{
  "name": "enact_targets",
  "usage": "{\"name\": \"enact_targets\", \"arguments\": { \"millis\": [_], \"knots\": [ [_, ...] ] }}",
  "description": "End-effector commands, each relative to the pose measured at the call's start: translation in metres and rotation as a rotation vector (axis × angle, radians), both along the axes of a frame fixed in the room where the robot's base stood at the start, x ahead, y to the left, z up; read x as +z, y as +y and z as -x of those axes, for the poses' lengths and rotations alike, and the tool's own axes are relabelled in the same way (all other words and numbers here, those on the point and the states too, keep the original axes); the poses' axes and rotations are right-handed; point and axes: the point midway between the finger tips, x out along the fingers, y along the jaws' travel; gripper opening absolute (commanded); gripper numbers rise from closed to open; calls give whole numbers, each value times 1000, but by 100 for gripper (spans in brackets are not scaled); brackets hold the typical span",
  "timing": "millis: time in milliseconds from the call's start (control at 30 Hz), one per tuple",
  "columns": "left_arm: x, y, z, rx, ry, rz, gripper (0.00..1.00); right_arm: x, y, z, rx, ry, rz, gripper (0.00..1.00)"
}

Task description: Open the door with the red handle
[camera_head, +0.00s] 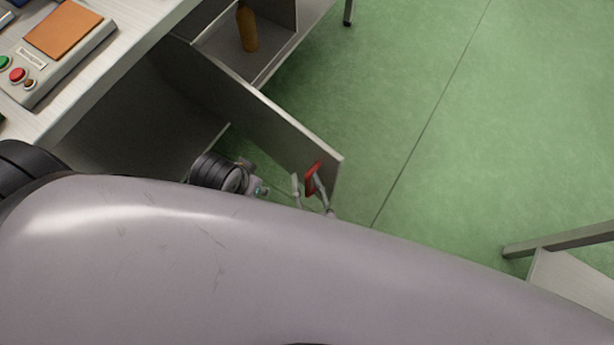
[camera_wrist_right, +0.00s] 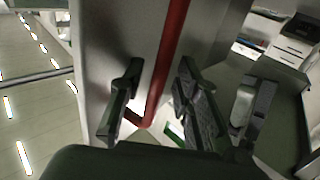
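The grey door (camera_head: 268,118) stands swung out from the cabinet under the bench, with the interior showing behind it. Its red handle (camera_head: 313,178) is near the door's free edge. In the right wrist view the red handle (camera_wrist_right: 172,50) runs down between the fingers. My right gripper (camera_head: 309,190) is at the handle, its fingers apart on either side of it. In the right wrist view the gripper (camera_wrist_right: 158,102) shows a gap between its fingers and the handle. My left gripper is out of view.
A brown bottle (camera_head: 247,28) stands inside the open cabinet. A control box (camera_head: 55,50) with green and red buttons sits on the bench top. A grey-framed piece of furniture (camera_head: 570,262) is at the lower right. The green floor (camera_head: 450,120) right of the door is clear.

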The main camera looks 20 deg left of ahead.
Motion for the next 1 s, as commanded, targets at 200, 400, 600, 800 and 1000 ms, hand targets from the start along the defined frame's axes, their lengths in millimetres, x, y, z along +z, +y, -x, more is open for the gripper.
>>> {"name": "enact_targets", "arguments": {
  "millis": [200, 400, 600, 800, 1000],
  "knots": [
    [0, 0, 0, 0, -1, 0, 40, 0, 0, 0, -1, 1, -1, 31],
    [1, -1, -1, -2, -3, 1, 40, -1, -7, 11, -1, 3, 1, 31],
    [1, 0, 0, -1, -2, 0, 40, -2, -28, 45, 1, 6, 2, 31],
    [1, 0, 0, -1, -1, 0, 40, -1, -50, 79, 1, 4, 1, 31],
    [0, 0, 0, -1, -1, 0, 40, -1, -62, 98, 0, 1, 1, 31]
  ]
}}
